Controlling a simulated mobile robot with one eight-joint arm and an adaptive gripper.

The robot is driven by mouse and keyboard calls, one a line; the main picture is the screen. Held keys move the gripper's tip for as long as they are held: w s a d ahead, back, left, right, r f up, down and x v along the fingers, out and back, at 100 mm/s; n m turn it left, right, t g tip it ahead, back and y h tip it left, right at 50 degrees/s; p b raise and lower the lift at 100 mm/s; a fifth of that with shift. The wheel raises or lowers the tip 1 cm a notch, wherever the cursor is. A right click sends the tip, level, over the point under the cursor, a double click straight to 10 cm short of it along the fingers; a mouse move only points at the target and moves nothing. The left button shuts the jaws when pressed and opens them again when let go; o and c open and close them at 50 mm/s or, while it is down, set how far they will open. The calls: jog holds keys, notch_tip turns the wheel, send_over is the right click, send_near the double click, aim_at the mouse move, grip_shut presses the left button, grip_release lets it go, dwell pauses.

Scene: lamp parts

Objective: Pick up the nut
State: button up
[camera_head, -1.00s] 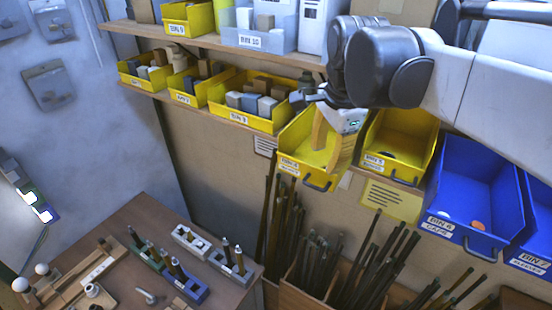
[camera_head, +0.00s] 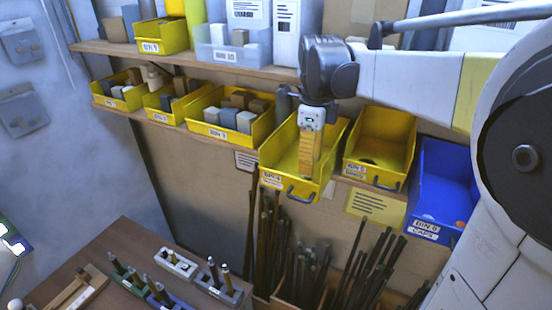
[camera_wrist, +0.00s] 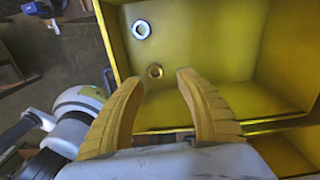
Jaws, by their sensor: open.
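Whether the fingers touch the bin floor I cannot tell. In the head view my gripper (camera_head: 308,158) points down into the yellow bin (camera_head: 277,160), and no nut shows there.
A yellow bin (camera_head: 397,119) and a blue caps bin (camera_head: 436,170) stand to the right. Block-filled yellow bins (camera_head: 196,128) stand to the left. Rods (camera_head: 325,270) stand below. A wooden table (camera_head: 122,243) with small parts is at lower left.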

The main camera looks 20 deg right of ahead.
aim_at(309, 178)
notch_tip(309, 178, down, 5)
jog(key=shift+s+a+f+p, duration=0.1)
jog(key=shift+s+p, duration=0.05)
jog(key=shift+p, duration=0.5)
grip_shut()
jog(key=shift+r, duration=0.25)
